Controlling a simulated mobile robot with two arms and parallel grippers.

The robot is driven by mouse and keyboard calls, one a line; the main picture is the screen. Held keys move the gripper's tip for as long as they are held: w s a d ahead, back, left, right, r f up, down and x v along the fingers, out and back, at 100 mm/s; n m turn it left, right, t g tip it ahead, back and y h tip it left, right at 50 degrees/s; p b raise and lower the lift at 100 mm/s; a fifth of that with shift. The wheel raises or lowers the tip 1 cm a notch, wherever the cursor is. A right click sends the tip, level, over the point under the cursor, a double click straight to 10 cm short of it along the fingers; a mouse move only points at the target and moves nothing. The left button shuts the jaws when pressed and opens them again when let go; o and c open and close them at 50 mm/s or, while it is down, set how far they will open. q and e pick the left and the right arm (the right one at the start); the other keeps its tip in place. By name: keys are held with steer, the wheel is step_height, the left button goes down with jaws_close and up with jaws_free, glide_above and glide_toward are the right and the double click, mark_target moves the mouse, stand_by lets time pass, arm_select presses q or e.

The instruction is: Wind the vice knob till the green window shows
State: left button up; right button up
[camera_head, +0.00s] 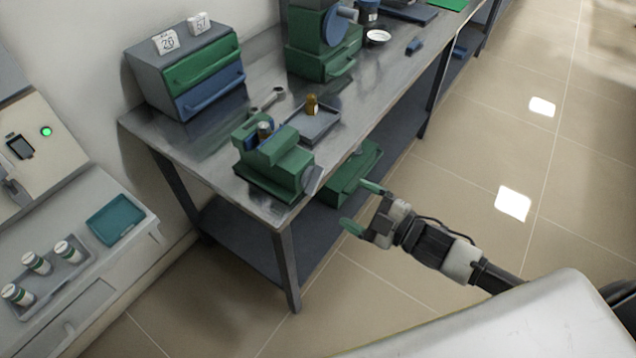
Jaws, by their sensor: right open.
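The green vice (276,163) stands on the near corner of the metal workbench. Its knob (308,179) sits on the vice's right side, partly seen edge-on with a pale flat part beside it. I cannot make out a green window. My right gripper (360,207) is open and empty, with its two green-tipped fingers apart. It is to the right of the vice, off the bench edge, and does not touch the knob. My left gripper is not in view.
The workbench (213,155) carries a grey tray (319,124) with a brass piece, a wrench (267,99), a drawer box (187,72) and a green machine (319,50). A green box (352,172) is below the bench top. Open floor lies right.

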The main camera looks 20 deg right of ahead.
mark_target(318, 182)
steer(key=p+x, duration=0.1)
steer(key=x, duration=0.9)
steer(key=shift+w+a, duration=0.1)
steer(key=shift+w, duration=0.1)
steer(key=c, duration=0.6)
steer(key=shift+r+m+p, duration=0.15)
steer(key=shift+m+p, duration=0.3)
steer(key=shift+m, duration=0.05)
steer(key=shift+c, duration=0.2)
steer(key=shift+m, duration=0.7)
